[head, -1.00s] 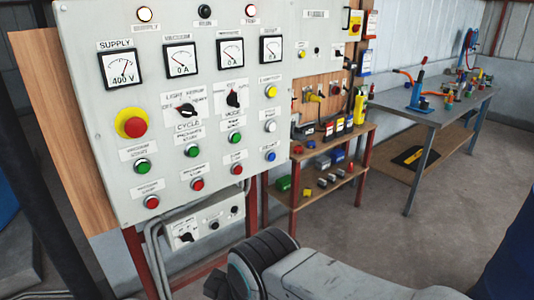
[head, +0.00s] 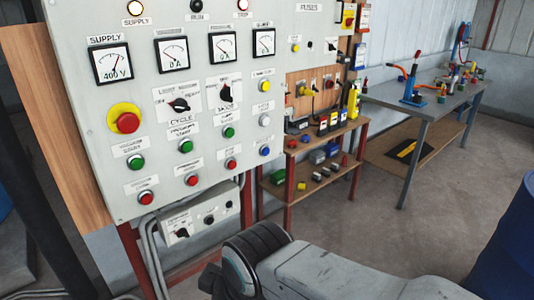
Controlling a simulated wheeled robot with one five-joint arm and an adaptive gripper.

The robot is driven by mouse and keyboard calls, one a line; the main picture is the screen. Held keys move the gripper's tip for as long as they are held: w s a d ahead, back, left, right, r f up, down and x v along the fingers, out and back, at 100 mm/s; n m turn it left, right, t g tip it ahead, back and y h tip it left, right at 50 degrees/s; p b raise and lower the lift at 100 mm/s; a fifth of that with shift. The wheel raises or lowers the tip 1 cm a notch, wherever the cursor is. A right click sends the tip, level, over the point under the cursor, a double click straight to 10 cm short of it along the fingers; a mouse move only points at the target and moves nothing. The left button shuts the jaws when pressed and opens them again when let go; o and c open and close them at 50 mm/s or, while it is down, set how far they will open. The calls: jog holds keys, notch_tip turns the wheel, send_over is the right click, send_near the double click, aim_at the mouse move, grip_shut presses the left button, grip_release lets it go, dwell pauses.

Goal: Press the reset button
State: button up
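The grey control panel (head: 75,95) stands upright at the left of the head view. Its right column holds a yellow button, a white button (head: 265,121) and, lowest, a small blue button (head: 264,151). The label above the blue button is too blurred to read, so I cannot confirm that it is the reset button. Left of it are green buttons, red buttons and a large red mushroom button (head: 128,122) on a yellow ring. My arm crosses the bottom, in front of and below the panel. My gripper is out of view, and nothing is seen touching the buttons.
A small grey switch box (head: 204,207) hangs below the panel. A wooden shelf unit (head: 278,187) with small parts stands right of it. A grey workbench (head: 425,108) is further back. A blue barrel (head: 508,250) stands at the right edge. Open floor lies between.

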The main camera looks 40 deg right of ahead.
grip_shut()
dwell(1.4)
